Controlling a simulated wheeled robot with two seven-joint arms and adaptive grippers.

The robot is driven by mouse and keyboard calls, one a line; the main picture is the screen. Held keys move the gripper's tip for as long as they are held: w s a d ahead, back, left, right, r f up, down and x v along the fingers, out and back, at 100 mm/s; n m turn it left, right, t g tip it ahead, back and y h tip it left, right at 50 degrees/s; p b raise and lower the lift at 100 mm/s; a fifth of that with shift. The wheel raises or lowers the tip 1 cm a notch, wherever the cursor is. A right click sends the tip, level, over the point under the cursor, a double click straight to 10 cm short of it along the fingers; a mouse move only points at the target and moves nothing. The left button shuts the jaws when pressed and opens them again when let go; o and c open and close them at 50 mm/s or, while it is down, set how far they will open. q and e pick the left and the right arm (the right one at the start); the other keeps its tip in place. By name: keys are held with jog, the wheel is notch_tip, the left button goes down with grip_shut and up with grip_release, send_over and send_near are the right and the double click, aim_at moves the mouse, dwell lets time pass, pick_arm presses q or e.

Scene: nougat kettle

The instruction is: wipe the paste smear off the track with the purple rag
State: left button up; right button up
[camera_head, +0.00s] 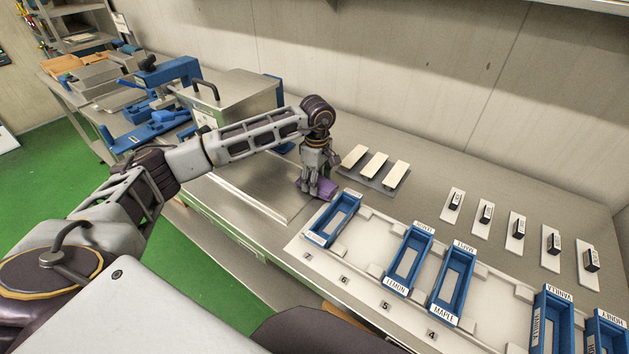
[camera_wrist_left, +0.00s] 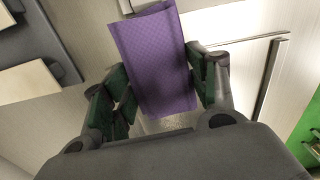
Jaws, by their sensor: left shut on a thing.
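The purple rag (camera_head: 326,188) is in my left gripper (camera_head: 314,188), just beyond the left end of the white track (camera_head: 375,262). In the left wrist view the rag (camera_wrist_left: 155,62) stands flat between the two fingers of my left gripper (camera_wrist_left: 158,88), which are shut on it. I cannot tell whether the rag touches the surface below. A pale speckled patch (camera_wrist_left: 165,124) shows beneath the rag; I cannot tell whether it is the paste smear. No smear is clear in the head view. My right gripper is out of view.
Blue trays sit on the track, among them a near one (camera_head: 334,218), the LEMON tray (camera_head: 409,258) and the MAPLE tray (camera_head: 454,284). A grey plate with pale bars (camera_head: 374,167) lies behind the gripper. A steel box (camera_head: 237,95) stands left. Labelled blocks line the back right.

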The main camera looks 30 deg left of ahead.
pick_arm(q)
jog(key=shift+d+r+p, duration=0.2)
jog(key=shift+d+r, duration=0.05)
jog(key=shift+r, duration=0.35)
jog(key=shift+d+r+p, duration=0.15)
jog(key=shift+d+r, duration=0.1)
jog(key=shift+r, duration=0.35)
jog(key=shift+a+r+p, duration=0.3)
jog(key=shift+r+p, duration=0.05)
jog(key=shift+r, duration=0.3)
jog(key=shift+r+p, duration=0.3)
jog(key=shift+r, duration=0.35)
jog(key=shift+a, duration=0.1)
jog(key=shift+r+p, duration=0.3)
jog(key=shift+r, duration=0.3)
jog(key=shift+r+p, duration=0.4)
jog(key=shift+r, duration=0.55)
